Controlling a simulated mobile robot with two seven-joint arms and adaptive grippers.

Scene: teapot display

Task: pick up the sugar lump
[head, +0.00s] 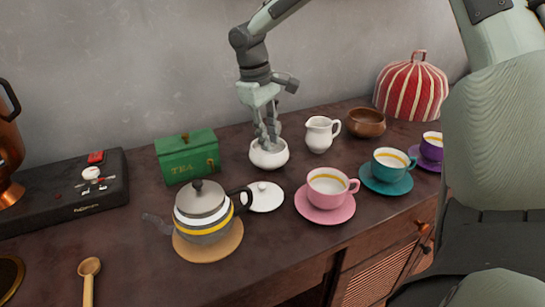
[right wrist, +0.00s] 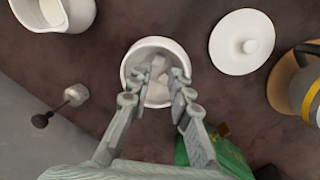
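A white sugar bowl (head: 268,155) stands on the dark wooden top, in front of the wall. In the right wrist view the bowl (right wrist: 132,68) holds pale sugar lumps (right wrist: 158,88), partly hidden by my fingers. I cannot clearly tell single lumps apart. My right gripper (head: 268,142) points down with its fingertips inside the bowl. In the right wrist view the fingers (right wrist: 168,75) are apart, with pale sugar visible between them. I cannot see either finger pressed on a lump. My left gripper is not in view.
Close around the bowl are a white lid (head: 265,196), a white jug (head: 321,134), a green tea tin (head: 188,158) and a pink cup (head: 328,184). A striped teapot (head: 205,212) stands in front.

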